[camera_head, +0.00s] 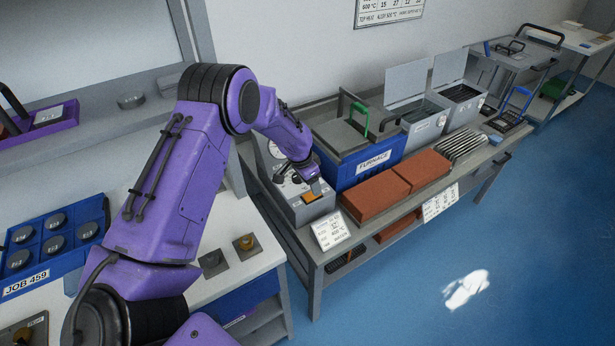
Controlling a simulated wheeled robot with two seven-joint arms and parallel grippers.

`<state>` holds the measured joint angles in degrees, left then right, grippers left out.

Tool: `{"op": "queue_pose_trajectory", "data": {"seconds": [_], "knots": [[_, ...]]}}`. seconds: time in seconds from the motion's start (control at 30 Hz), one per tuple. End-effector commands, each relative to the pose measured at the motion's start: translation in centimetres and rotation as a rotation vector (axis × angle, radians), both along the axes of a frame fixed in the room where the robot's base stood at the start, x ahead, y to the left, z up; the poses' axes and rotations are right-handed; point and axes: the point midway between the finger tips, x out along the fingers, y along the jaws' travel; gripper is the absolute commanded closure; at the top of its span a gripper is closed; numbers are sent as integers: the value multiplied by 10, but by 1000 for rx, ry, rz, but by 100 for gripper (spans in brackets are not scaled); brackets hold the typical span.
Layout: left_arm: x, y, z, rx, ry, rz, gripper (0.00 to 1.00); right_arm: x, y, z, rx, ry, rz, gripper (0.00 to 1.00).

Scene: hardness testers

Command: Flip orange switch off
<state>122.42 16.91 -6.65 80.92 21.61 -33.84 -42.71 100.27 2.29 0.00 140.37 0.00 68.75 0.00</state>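An orange switch (309,197) sits on the top front of a grey control box (312,211) at the left end of the workbench. My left arm reaches across from the lower left, and my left gripper (311,184) points down just above the orange switch. I cannot tell whether the fingertips touch it. The fingers are small and partly hidden by the wrist, so their opening is unclear. The switch's on or off position is too small to read. My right gripper is not in view.
A blue furnace box (350,172) and red-brown blocks (382,198) stand right of the control box. A white sign (330,231) leans at the bench front. A gauge (275,150) stands behind. A blue tray of round samples (50,240) is at left.

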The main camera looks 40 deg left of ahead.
Motion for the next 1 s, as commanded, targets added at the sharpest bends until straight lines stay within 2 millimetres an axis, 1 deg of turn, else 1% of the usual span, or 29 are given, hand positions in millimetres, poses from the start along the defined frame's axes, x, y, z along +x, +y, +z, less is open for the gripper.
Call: {"op": "queue_pose_trajectory", "data": {"seconds": [0.03,0.1,0.2,0.3,0.43,0.9,0.97,1.0], "knots": [[-2,1,12,-2,-4,0,40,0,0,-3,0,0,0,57],[-6,3,28,-1,-4,0,40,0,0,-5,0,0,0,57],[-11,5,48,-1,-4,0,40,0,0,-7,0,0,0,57],[-15,6,60,-1,-2,1,40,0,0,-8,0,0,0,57],[-17,8,66,0,0,0,40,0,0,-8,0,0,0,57],[-17,7,66,-1,0,1,40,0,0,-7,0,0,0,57],[-16,7,72,-1,0,1,40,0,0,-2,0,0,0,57],[-16,7,79,0,-1,0,40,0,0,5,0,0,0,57]]}}
